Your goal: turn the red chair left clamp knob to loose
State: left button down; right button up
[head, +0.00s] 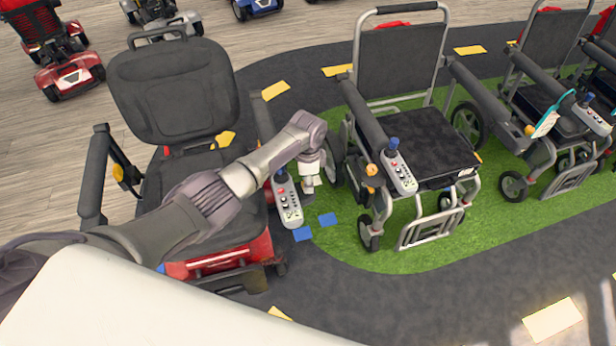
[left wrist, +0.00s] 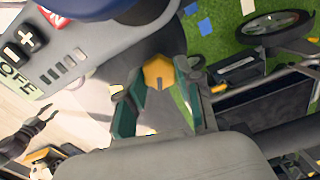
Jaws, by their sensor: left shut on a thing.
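The red chair (head: 218,258) stands at the left of the head view, facing me, with a dark grey seat and back and a red base. Its left clamp knob is an orange-yellow knob (left wrist: 158,70) in the left wrist view, between my left gripper's green-edged fingertips. My left gripper (head: 310,180) reaches past the chair's picture-right armrest and points down beside its joystick panel (head: 288,203). It is shut on the knob. In the head view the arm and gripper hide the knob. My right gripper is not in view.
The joystick panel is also close at the upper left of the left wrist view (left wrist: 60,60). A folding wheelchair (head: 415,140) with its own joystick panel (head: 398,170) stands close to the right on green turf. Another wheelchair (head: 545,100) is further right. Dark floor lies in front.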

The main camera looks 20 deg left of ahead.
pick_arm(q)
jog(key=n+p, duration=0.1)
jog(key=n, duration=0.3)
jog(key=shift+r+n+p, duration=0.1)
jog(key=shift+n+p, duration=0.2)
jog(key=shift+w+a+n+p, duration=0.1)
jog(key=shift+n+p, duration=0.45)
jog(key=shift+n, duration=1.75)
jog(key=c, duration=1)
grip_release()
jog(key=shift+c, duration=0.2)
notch_tip(320, 180, up, 12)
